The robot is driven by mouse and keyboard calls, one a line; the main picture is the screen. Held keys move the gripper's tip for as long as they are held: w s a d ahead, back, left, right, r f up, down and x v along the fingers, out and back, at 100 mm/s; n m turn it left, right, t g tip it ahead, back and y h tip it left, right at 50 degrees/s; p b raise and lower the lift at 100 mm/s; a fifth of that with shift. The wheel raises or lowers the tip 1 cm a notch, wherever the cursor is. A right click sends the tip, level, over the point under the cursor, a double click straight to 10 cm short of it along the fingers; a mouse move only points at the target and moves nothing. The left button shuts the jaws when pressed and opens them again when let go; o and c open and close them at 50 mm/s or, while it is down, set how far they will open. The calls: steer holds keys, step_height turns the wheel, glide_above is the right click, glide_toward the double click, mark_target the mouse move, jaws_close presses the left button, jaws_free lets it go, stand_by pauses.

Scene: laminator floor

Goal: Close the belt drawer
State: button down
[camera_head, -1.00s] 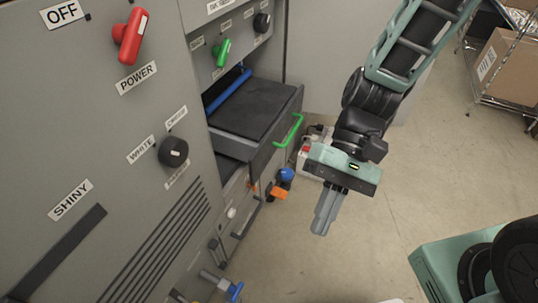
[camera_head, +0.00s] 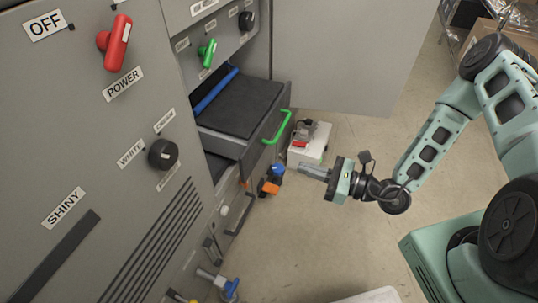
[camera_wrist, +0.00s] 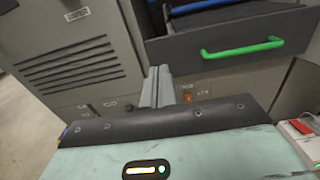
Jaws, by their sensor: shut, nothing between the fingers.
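The belt drawer (camera_head: 222,145) is pulled out of the grey machine. It has a dark belt surface on top, a blue roller (camera_head: 214,92) at its inner side and a green handle (camera_head: 279,128) on its front. My gripper (camera_head: 302,167) is shut and empty, pointing left toward the machine, apart from the drawer and lower right of the handle in the head view. In the wrist view the shut fingers (camera_wrist: 157,85) point ahead at the machine, with the green handle (camera_wrist: 243,47) above and to their right.
A white box with a red switch (camera_head: 308,146) stands on the floor beside the drawer. Blue and orange valve parts (camera_head: 271,180) stick out below the drawer. A red power handle (camera_head: 115,43) and knobs are on the machine face.

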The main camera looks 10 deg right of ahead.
mark_target(248, 150)
steer(key=b+x, duration=0.2)
steer(key=x, duration=1.1)
steer(key=shift+w+a+f, duration=0.1)
steer(key=shift+w+a, duration=0.1)
steer(key=shift+a, duration=0.1)
steer(key=shift+a, duration=0.1)
steer(key=shift+w+a, duration=0.2)
steer(key=p+x, duration=0.4)
steer(key=x, duration=1.1)
steer(key=shift+w+p, duration=0.2)
steer(key=shift+p, duration=0.2)
steer(key=shift+a, duration=0.25)
steer(key=shift+d, duration=0.1)
